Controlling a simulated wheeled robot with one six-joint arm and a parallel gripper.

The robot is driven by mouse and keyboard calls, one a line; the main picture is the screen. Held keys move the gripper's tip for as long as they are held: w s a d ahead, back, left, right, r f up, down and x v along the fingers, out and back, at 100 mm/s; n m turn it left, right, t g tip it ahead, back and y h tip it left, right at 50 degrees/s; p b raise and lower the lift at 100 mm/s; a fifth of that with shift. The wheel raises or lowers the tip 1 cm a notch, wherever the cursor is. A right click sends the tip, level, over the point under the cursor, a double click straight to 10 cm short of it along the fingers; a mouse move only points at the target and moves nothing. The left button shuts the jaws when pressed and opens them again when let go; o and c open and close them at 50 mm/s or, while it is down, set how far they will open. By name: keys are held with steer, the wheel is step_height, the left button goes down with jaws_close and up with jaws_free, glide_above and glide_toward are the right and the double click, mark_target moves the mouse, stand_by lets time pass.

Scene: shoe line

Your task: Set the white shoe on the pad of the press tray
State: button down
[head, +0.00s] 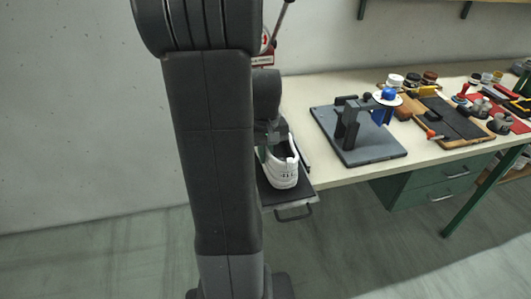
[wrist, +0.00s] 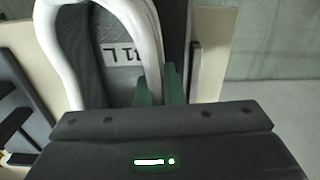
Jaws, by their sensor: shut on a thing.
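The white shoe (head: 281,168) is at the press tray, its heel end facing me in the head view. The dark press tray (head: 290,199) juts from the bench's left end, with a handle at its front. The shoe is over the tray's pad; I cannot tell whether its sole touches. My gripper (head: 268,148) is at the shoe's upper edge, partly hidden by my arm. In the wrist view its green fingers (wrist: 160,88) are shut on the white rim of the shoe (wrist: 150,30). A white label with black marks shows inside the rim's curve. The pad is mostly hidden.
A dark stand on a flat base (head: 370,148) is on the bench (head: 335,178), right of the tray. Several tools, jars and brushes (head: 450,110) lie farther right. A press lever and red sign (head: 265,45) are behind my arm. Floor in front is clear.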

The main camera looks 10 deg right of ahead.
steer(key=shift+f+b, duration=0.3)
steer(key=shift+f, duration=0.15)
steer(key=c, duration=1.5)
jaws_free()
step_height(320, 180, up, 14)
steer(key=shift+f, duration=0.1)
step_height(320, 180, down, 14)
steer(key=shift+r, duration=0.3)
steer(key=shift+r, duration=0.1)
